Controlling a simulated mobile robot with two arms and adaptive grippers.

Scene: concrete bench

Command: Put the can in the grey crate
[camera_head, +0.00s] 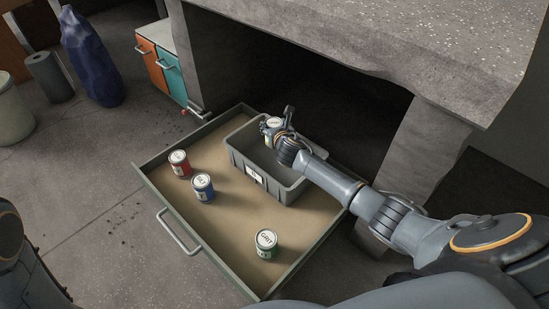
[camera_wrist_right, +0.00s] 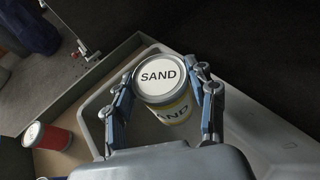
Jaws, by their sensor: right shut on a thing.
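The can is yellow with a white lid reading SAND (camera_wrist_right: 158,76). In the head view this can (camera_head: 270,124) shows small at the far end of the grey crate (camera_head: 238,162). My right gripper (camera_wrist_right: 163,84) is shut on the can, one finger on each side of it. In the head view my right gripper (camera_head: 283,121) is over the crate's far end. The crate's pale rim (camera_wrist_right: 92,108) shows below the can in the wrist view. How high the can is above the crate floor is hard to tell. My left gripper is not in view.
The crate stands in an open drawer (camera_head: 157,198). A red can (camera_head: 179,165), a blue can (camera_head: 203,188) and a green can (camera_head: 266,245) stand in the drawer outside the crate. The concrete bench (camera_head: 400,40) overhangs behind. The crate's near part looks empty.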

